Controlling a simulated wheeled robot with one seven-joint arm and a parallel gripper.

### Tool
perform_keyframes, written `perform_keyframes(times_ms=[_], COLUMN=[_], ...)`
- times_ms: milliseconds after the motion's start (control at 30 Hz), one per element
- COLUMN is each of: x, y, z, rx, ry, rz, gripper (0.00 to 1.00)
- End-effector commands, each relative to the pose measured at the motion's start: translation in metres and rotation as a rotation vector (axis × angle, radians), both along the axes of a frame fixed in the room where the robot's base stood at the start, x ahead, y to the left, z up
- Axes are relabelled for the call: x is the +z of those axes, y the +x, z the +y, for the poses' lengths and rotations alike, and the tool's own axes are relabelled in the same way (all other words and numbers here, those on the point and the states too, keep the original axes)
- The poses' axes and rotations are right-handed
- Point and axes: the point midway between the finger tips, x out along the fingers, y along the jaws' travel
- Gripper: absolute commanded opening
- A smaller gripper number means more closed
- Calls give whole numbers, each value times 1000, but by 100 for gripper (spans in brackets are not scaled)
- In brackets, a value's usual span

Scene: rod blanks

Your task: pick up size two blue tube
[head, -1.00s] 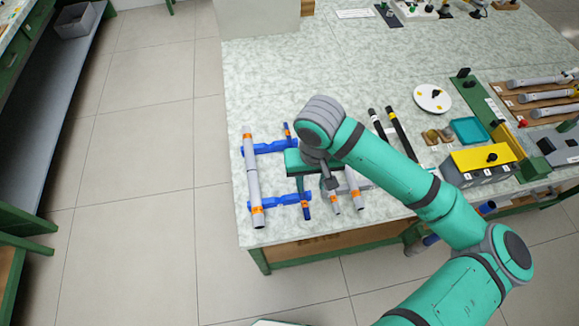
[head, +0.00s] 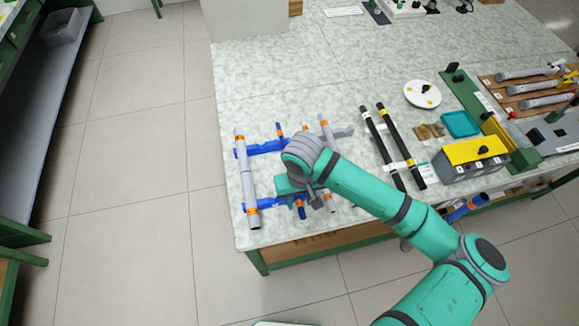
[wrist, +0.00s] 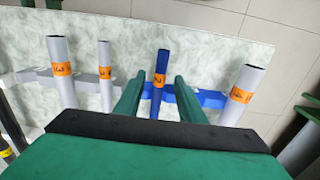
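The blue tube (wrist: 163,60) with an orange label lies between the two green fingers of my gripper (wrist: 159,82) in the wrist view. The mark on its label is too small to read surely. The fingers are open, one on each side, with a gap visible on both sides. In the head view the blue tube's near end (head: 302,211) shows beside my gripper, and my wrist hides its middle. The tube rests across blue holders (head: 264,204).
A thick grey tube (head: 249,185) lies left of the blue one on the same holders. A thick grey tube (wrist: 62,75) and a thinner one (wrist: 105,80) lie on the other side.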

Motion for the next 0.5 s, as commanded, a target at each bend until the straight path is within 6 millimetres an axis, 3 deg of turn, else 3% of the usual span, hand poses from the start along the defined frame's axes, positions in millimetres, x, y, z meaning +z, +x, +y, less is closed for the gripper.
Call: perform_keyframes(times_ms=[267,300,433,500], x=[-5,-5,-5,-5], y=[0,0,0,0], z=[0,0,0,0], rx=[0,0,0,0], ry=[0,0,0,0], rz=[0,0,0,0], gripper=[36,34,3,1])
